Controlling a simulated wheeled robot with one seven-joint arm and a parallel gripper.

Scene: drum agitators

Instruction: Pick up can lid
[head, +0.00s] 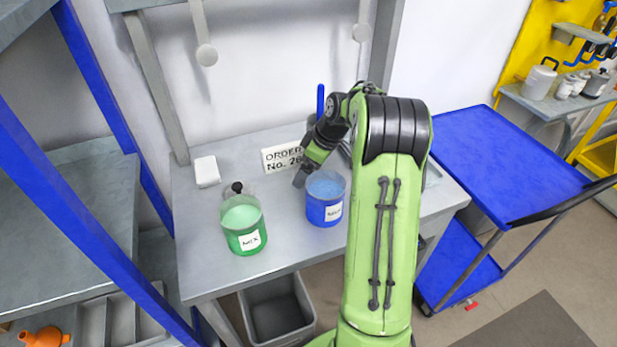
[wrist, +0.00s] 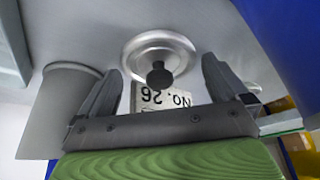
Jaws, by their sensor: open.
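A round metal can lid (wrist: 142,50) with a black knob (wrist: 159,76) lies on the grey surface in the wrist view. My gripper (wrist: 160,72) is open and empty, with one finger on each side of the knob in that view. A lid with a black knob (head: 237,187) also shows behind the green can (head: 243,226) in the head view; I cannot tell whether it is the same lid.
An order sign (head: 281,156) stands at the back of the workbench (head: 205,274). A white block (head: 206,171) lies at the left. A grey cylinder (wrist: 58,105) is left of the gripper in the wrist view. A grey bin (head: 275,312) is below the bench.

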